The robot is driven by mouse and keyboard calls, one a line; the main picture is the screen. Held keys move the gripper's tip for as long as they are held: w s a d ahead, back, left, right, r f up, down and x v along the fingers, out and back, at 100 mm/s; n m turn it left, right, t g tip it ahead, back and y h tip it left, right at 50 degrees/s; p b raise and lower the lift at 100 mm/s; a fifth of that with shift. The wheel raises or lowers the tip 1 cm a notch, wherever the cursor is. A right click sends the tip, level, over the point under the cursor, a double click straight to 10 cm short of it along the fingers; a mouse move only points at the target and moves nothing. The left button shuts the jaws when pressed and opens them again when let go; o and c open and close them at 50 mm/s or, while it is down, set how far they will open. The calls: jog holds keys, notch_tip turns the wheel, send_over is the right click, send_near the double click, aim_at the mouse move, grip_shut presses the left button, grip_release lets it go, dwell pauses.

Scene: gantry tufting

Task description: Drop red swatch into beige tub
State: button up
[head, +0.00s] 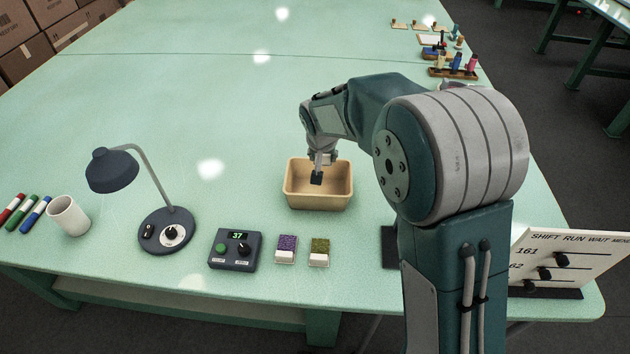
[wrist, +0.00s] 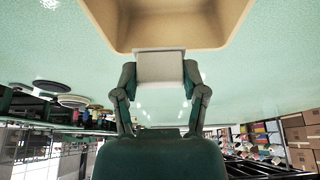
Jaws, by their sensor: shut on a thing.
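The beige tub (head: 318,203) stands open on the green table, and its rim and wall fill the top of the wrist view (wrist: 165,45). My gripper (head: 316,178) points down over the tub in the head view. In the wrist view my gripper (wrist: 160,72) is shut on a flat swatch (wrist: 160,66), with one finger on each side. Only a pale grey-white face of the swatch shows, and no red is visible. The swatch overlaps the tub's rim in that view. I cannot tell whether it touches the tub.
A purple swatch (head: 286,250) and a green swatch (head: 319,252) lie in front of the tub. A control box (head: 234,250), a desk lamp (head: 167,230) and a white cup (head: 68,216) stand to the left.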

notch_tip(320, 180, down, 5)
jog(key=shift+d+f, duration=0.15)
jog(key=shift+f, duration=0.05)
dwell(0.3)
jog(key=o, duration=1)
jog(key=shift+c, duration=0.2)
jog(key=shift+r, duration=0.1)
jog(key=v, duration=1.1)
jog(key=shift+s+r, duration=0.15)
jog(key=shift+r, duration=0.25)
